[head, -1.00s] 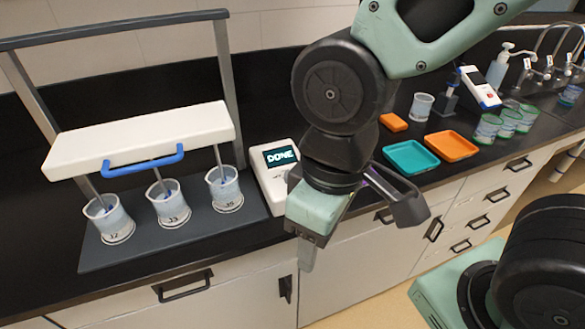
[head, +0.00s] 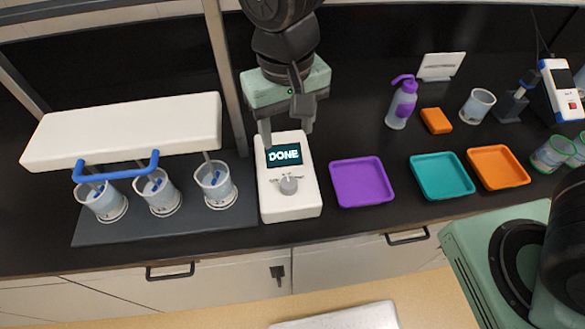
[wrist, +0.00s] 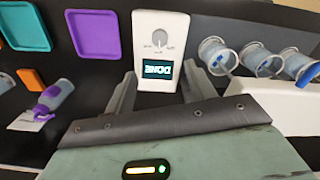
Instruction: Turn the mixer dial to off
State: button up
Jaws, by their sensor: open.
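The mixer's control box (head: 290,203) is white, with a dark screen (head: 284,155) reading DONE. Its grey dial (head: 288,185) sits below the screen on the sloped face, and small marks beside it are too small to read. My gripper (head: 289,135) is open and empty, above the back of the box near the screen. In the wrist view the dial (wrist: 159,38) shows beyond the two spread fingers, with the screen (wrist: 158,70) upside down between them. The fingers are apart from the dial.
Left of the box stands the mixer, with a white head (head: 125,130), blue handle (head: 115,170) and three beakers on a grey base (head: 150,230). A purple tray (head: 361,182), teal tray (head: 441,176) and orange tray (head: 497,168) lie right. A wash bottle (head: 402,102) stands behind.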

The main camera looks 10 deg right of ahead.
aim_at(289, 183)
notch_tip(289, 183, down, 15)
jog(key=p, duration=0.2)
jog(key=shift+f+p, duration=0.1)
jog(key=shift+p, duration=0.3)
jog(key=c, duration=1)
